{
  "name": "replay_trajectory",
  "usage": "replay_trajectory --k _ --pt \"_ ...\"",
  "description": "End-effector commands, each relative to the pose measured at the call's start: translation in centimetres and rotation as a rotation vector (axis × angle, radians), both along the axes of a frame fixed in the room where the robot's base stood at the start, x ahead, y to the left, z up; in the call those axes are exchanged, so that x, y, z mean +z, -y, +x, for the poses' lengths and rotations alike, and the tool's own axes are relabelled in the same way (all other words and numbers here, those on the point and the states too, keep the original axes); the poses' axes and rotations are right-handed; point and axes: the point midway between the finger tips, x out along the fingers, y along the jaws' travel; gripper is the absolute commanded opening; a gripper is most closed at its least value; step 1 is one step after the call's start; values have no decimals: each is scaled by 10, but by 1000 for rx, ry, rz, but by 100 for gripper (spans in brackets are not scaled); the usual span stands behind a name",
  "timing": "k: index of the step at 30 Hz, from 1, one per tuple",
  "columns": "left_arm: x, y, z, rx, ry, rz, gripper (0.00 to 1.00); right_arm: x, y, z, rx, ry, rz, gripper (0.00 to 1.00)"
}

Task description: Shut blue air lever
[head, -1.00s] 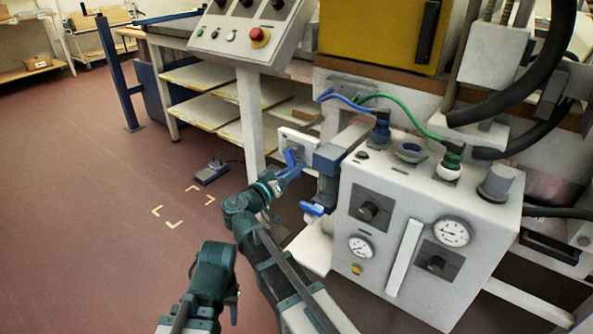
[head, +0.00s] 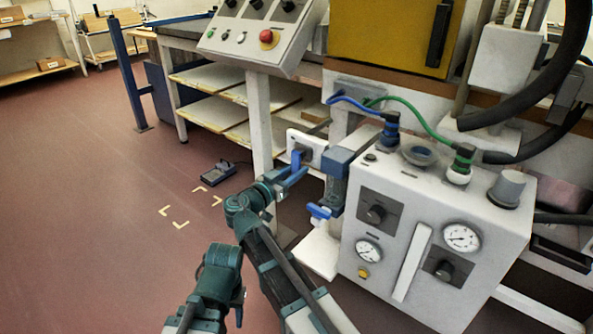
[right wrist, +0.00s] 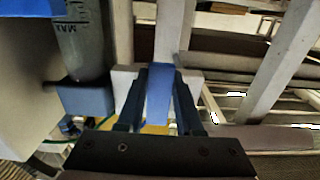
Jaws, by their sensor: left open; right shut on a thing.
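The blue air lever (head: 297,160) sits on a white plate (head: 309,143) left of the grey control box. It hangs roughly upright, and its lower end meets my right gripper (head: 292,179). In the right wrist view the blue lever (right wrist: 160,92) lies between the two dark fingers of the right gripper (right wrist: 158,92), which are shut on it. My left gripper (head: 238,298) is low in the head view, away from the lever; it is open and empty, with its fingers partly hidden by its own arm.
A second blue handle (head: 318,212) is just right of and below my right gripper, under the filter unit. The grey box (head: 400,270) with gauges stands to the right. A console (head: 252,37) with a red button is above. Floor at left is open.

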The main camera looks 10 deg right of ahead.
Motion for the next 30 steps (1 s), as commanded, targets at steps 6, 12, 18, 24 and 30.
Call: replay_trajectory --k 6,12,18,24,30 --pt "0 0 0 0 0 0 50 0 -1 0 1 3 4 0" --pt "0 0 0 0 0 0 50 0 -1 0 2 3 3 49" --pt "0 0 0 0 0 0 50 0 0 0 1 2 3 65" --pt "0 0 0 0 0 0 50 0 0 0 1 1 2 65" --pt "0 0 0 0 0 0 50 0 1 -3 0 1 2 65"
